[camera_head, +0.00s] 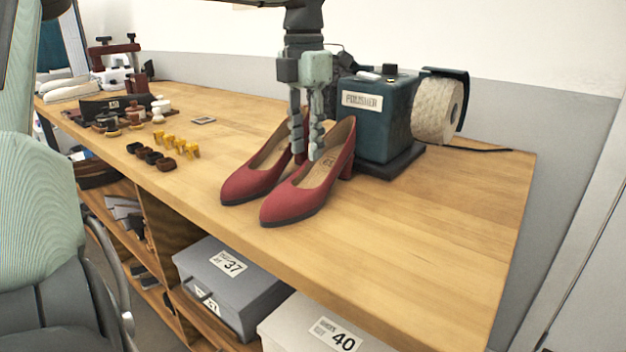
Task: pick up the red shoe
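A pair of red high-heeled shoes stands upright side by side on the wooden workbench (440,235), toes toward the front edge. The left-hand shoe (250,182) is partly behind the right-hand shoe (300,196). One finger is near the left-hand shoe's heel end and the other is over the right-hand shoe's opening. The gap between the fingers is narrow, and I cannot tell whether they touch a shoe wall.
A dark teal polisher (385,120) with a pale buffing wheel (437,110) stands close behind the shoes. Small brushes and yellow pieces (177,144) lie to the left. Grey box 37 (235,290) and white box 40 (290,325) sit below. The bench's right part is clear.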

